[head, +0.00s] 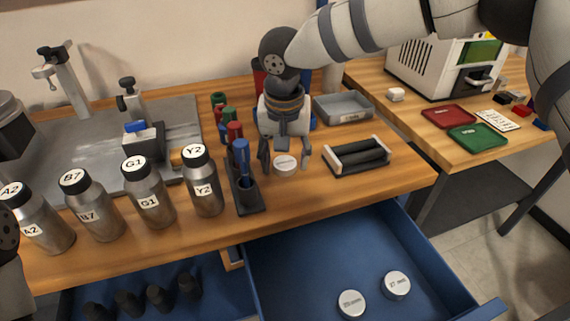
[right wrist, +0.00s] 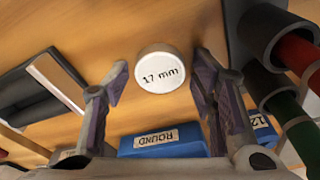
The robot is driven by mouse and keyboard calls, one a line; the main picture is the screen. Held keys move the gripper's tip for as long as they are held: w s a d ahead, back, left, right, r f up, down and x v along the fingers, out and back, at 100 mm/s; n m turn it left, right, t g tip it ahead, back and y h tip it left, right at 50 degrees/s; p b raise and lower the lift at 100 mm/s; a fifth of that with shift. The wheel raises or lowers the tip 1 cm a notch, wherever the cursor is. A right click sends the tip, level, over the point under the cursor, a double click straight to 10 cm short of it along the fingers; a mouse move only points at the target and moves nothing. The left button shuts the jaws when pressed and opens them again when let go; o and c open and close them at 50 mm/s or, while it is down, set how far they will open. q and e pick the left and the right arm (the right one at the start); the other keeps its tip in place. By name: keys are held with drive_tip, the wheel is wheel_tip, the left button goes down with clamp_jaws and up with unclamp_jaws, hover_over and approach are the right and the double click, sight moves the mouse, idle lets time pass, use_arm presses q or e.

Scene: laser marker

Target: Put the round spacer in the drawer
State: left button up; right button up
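A round white spacer (head: 286,166) lies on the wooden workbench; in the right wrist view its top (right wrist: 161,72) reads "17 mm". My right gripper (head: 285,158) points down over it, with its fingers apart on either side. In the right wrist view the open fingers (right wrist: 158,82) show a gap on both sides of the spacer. The blue drawer (head: 320,262) below the bench is pulled open. Two round white-topped spacers, one at the right (head: 396,285) and one nearer the front (head: 351,304), lie in it. My left gripper is out of view.
A stand with a blue-handled tool (head: 242,170) is close left of the gripper, and a black roller rest (head: 357,156) is to its right. Labelled metal bottles (head: 148,195) line the left. Another open drawer (head: 215,290) holds dark pegs.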

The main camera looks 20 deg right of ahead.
drive_tip(key=c, duration=0.8)
drive_tip(key=shift+c, duration=0.2)
